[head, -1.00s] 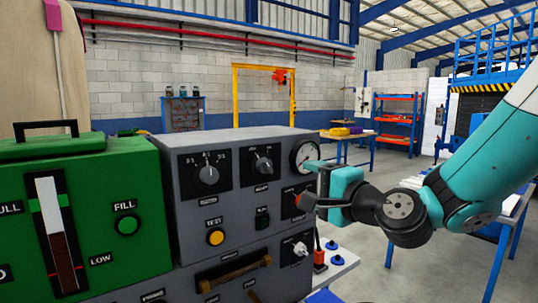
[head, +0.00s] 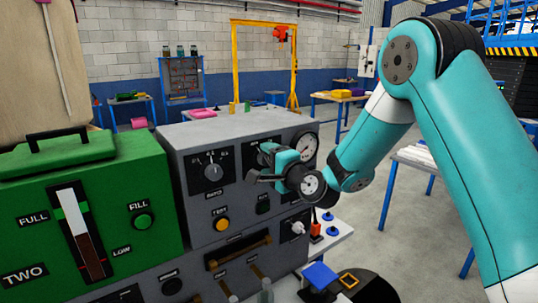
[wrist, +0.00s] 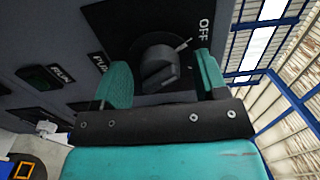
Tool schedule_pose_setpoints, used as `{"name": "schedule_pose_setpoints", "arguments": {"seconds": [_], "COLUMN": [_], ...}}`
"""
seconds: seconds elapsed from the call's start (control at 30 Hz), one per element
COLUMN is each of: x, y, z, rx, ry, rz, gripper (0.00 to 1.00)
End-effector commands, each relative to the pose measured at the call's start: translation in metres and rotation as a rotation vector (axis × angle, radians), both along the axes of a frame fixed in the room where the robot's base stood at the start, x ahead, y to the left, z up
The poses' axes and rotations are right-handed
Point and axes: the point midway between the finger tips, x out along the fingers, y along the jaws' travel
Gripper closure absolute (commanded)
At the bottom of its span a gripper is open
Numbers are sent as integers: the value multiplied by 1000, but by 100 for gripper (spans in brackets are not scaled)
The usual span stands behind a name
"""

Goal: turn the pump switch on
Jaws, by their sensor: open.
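The pump switch (wrist: 160,68) is a dark round knob on a black plate. Its light pointer mark is toward the word OFF in the wrist view. A partly hidden label beginning "PU" is beside it. My gripper (wrist: 162,72) is open, with one teal finger on each side of the knob in the picture. I cannot tell whether the fingers touch it or how deep they reach. In the head view my gripper (head: 257,162) is at the upper right of the grey panel (head: 235,127) and hides the switch.
A pressure gauge (head: 306,147) is right beside my gripper. A ratio dial (head: 212,170) and a yellow button (head: 222,224) are to its left. The dark RUN indicator (wrist: 40,77) is near the switch. A green unit (head: 100,215) stands at the left.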

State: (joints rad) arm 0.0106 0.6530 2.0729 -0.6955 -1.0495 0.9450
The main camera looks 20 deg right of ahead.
Motion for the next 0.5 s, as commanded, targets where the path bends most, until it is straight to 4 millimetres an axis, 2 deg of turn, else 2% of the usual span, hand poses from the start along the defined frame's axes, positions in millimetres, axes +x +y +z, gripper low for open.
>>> {"name": "schedule_pose_setpoints", "arguments": {"seconds": [0.2, 0.27, 0.4, 0.43, 0.5], "x": [0, 0, 0, 0, 0], "y": [0, 0, 0, 0, 0], "z": [-1, -1, 0, 0, 0], "rx": [0, 0, 0, 0, 0], "ry": [0, 0, 0, 0, 1], "rz": [0, 0, 0, 0, 0], "gripper": [34, 45, 77, 83, 83]}}
